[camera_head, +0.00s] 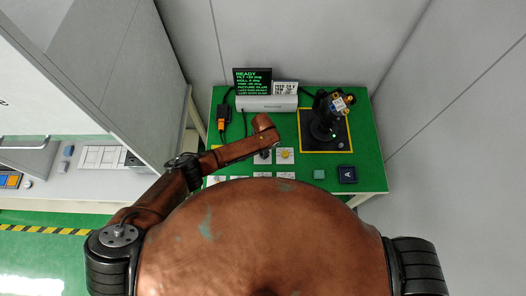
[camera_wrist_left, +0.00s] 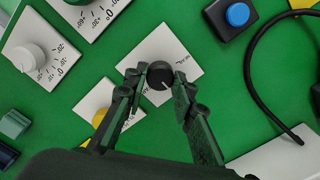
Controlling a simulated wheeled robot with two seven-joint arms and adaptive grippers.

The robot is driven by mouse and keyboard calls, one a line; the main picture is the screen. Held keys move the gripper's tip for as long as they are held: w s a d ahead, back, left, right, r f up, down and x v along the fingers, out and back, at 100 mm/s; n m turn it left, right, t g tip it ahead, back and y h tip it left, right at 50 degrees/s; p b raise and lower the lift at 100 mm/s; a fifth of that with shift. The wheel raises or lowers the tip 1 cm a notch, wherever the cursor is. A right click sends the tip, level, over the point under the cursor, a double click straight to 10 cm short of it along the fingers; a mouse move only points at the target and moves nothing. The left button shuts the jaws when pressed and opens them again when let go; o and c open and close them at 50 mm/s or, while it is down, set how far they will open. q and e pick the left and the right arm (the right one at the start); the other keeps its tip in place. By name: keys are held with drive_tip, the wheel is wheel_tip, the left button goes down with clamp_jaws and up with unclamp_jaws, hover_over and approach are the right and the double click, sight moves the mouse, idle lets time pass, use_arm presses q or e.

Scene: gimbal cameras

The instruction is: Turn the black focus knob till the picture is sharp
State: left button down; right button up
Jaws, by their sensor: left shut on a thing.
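The black focus knob (camera_wrist_left: 160,76) sits on a white square plate (camera_wrist_left: 158,46) in the left wrist view, a white mark on its face. My left gripper (camera_wrist_left: 160,84) has its two fingers shut on the knob's sides. In the head view my left arm (camera_head: 235,150) reaches over the green table (camera_head: 362,140), and its wrist hides most of the knob. A small black screen (camera_head: 252,80) with green text reads READY and lists tilt, roll and picture lines; the last lines are too small to read. A small picture monitor (camera_head: 286,88) shows next to it. My right gripper is not in view.
A black gimbal camera (camera_head: 326,118) stands on a yellow-edged dark pad at the right. White dial knobs (camera_wrist_left: 32,56) and a yellow knob (camera_wrist_left: 98,118) sit near the focus knob. A blue button (camera_wrist_left: 238,15) and a black cable (camera_wrist_left: 254,70) lie to the right.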

use_arm(q)
drive_tip(key=c, duration=1.6)
unclamp_jaws()
drive_tip(key=shift+r, duration=0.1)
wheel_tip(320, 180, up, 12)
idle(0.6)
